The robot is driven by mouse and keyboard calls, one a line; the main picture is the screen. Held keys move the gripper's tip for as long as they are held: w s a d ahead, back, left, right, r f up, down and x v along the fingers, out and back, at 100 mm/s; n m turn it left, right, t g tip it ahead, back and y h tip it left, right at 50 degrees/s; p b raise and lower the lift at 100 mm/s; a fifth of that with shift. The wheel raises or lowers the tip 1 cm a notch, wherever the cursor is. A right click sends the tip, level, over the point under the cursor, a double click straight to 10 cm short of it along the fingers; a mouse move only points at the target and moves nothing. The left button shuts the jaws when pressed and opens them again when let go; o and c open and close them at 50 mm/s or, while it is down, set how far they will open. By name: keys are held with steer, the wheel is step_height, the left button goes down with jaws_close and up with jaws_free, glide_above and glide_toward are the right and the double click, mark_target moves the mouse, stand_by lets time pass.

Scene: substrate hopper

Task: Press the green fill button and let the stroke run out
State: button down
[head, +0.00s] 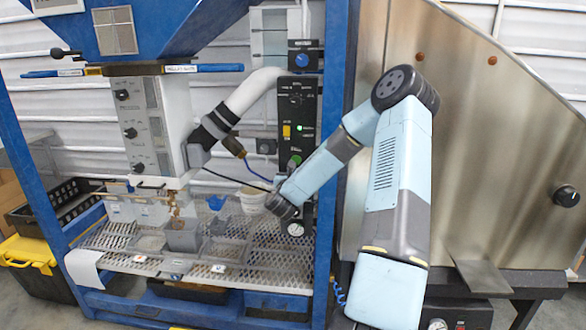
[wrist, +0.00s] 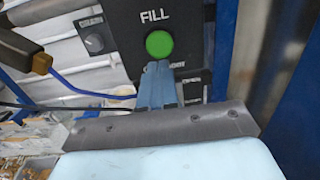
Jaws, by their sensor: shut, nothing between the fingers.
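The green fill button (wrist: 159,44) sits under the word FILL on a black control panel (wrist: 192,28). In the head view the button (head: 295,161) is on the lower part of the panel (head: 297,110). My gripper (wrist: 157,66) is shut and empty, its blue fingertips at the button's lower edge. I cannot tell whether they touch it. In the head view my gripper (head: 283,178) is just below and left of the button. Brown substrate (head: 172,202) shows below the hopper's spout (head: 160,182), above a grey pot (head: 183,236).
Grey trays (head: 228,250) and a white bucket (head: 252,200) stand on the perforated shelf (head: 270,262). A hose fitting (wrist: 20,50) and thin blue tube (wrist: 85,88) are left of the gripper. A blue frame post (wrist: 222,50) stands right of the panel.

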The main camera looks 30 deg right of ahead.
steer(key=v, duration=0.7)
steer(key=shift+a, duration=0.3)
steer(key=shift+s, duration=0.15)
steer(key=a+r+n+y, duration=0.3)
steer(key=a+n+y, duration=0.3)
steer(key=n, duration=0.4)
steer(key=a+r+n+y, duration=0.35)
steer(key=a+n, duration=0.45)
steer(key=n, duration=0.3)
steer(key=s+a+r+n+g+y, duration=0.1)
steer(key=s+a+r+n+g, duration=0.15)
steer(key=s+r+n, duration=0.4)
steer(key=s+a+r+n+g, duration=0.2)
steer(key=s+r+n+g, duration=0.15)
steer(key=s+n, duration=0.6)
steer(key=s+d+r+n+g, duration=0.1)
steer(key=s+n, duration=0.2)
steer(key=s, duration=0.7)
steer(key=s+r+n+g, duration=0.2)
steer(key=s+n, duration=0.1)
steer(key=s, duration=0.7)
steer(key=shift+s+d, duration=0.25)
steer(key=shift+d, duration=0.1)
steer(key=shift+d+y, duration=0.1)
steer(key=shift+y, duration=0.15)
